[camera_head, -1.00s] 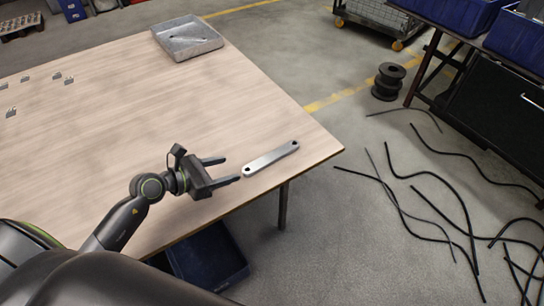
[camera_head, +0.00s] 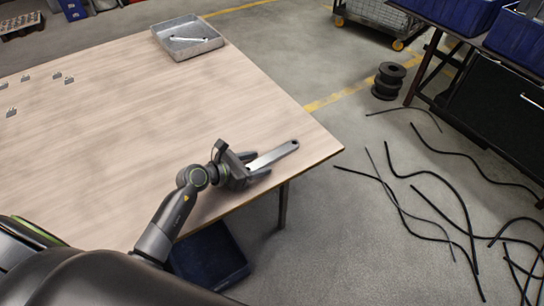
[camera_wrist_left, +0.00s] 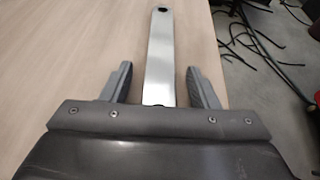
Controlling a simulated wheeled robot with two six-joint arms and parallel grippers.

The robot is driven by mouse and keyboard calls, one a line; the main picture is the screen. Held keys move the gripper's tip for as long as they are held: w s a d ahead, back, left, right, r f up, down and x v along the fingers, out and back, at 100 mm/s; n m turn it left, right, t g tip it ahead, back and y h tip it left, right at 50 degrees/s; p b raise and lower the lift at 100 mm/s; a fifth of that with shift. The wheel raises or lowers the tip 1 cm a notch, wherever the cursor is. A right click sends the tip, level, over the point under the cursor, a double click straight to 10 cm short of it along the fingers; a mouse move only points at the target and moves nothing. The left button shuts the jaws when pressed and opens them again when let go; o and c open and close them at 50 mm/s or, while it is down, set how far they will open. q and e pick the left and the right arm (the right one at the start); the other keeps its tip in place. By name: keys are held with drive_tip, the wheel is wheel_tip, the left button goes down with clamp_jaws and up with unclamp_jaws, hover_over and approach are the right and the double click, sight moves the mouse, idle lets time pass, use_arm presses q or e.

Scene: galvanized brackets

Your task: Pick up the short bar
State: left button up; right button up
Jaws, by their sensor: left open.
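A flat silver bar (camera_head: 275,155) with a hole at its end lies on the wooden table (camera_head: 130,110) near its right corner. It also shows in the left wrist view (camera_wrist_left: 160,58), running straight away from the gripper. My left gripper (camera_head: 262,164) is open at the bar's near end. In the left wrist view its fingers (camera_wrist_left: 160,82) stand on either side of the bar, with a gap on each side. The near end of the bar is hidden behind the gripper body. My right gripper is not in view.
A grey metal tray (camera_head: 187,50) at the table's far edge has a small light strip in it. Several small brackets (camera_head: 57,76) lie at the far left. Black cables (camera_head: 440,190) and a spool (camera_head: 389,80) lie on the floor. The table middle is clear.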

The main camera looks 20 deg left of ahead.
use_arm(q)
clamp_jaws()
drive_tip(key=shift+r, duration=0.15)
